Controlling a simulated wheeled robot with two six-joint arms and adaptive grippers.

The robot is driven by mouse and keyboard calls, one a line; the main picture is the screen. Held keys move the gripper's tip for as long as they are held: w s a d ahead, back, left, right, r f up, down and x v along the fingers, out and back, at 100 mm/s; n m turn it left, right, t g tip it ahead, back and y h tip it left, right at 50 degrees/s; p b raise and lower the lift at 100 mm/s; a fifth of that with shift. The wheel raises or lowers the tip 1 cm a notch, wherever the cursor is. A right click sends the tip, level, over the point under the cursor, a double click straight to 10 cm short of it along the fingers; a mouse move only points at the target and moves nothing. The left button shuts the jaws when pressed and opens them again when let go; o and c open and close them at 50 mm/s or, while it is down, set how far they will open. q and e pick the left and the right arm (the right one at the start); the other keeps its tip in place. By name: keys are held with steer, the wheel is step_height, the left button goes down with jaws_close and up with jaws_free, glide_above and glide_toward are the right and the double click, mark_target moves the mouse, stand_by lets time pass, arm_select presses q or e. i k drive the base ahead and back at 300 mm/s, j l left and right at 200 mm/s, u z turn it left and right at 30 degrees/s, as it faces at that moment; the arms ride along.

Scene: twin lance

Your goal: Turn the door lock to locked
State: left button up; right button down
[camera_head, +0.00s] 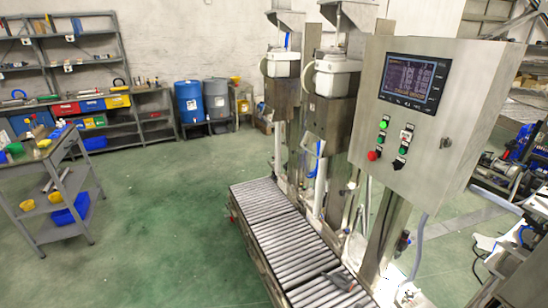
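The door lock (446,142) is a small dark fitting near the right edge of the grey metal control cabinet (452,95). It is too small to tell which way it is turned. The cabinet door looks closed. Its front carries a lit screen (408,82) and a group of buttons and switches, including a green button (383,125) and a red button (373,155). Neither of my grippers can be made out in the head view.
A roller conveyor (285,230) runs below and left of the cabinet, with a dark object (341,281) on its near end. Two filling units (330,80) stand behind it. A grey cart (75,190) stands at left. The green floor (165,225) between is clear.

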mark_target(444, 142)
steer(key=z, duration=1.3)
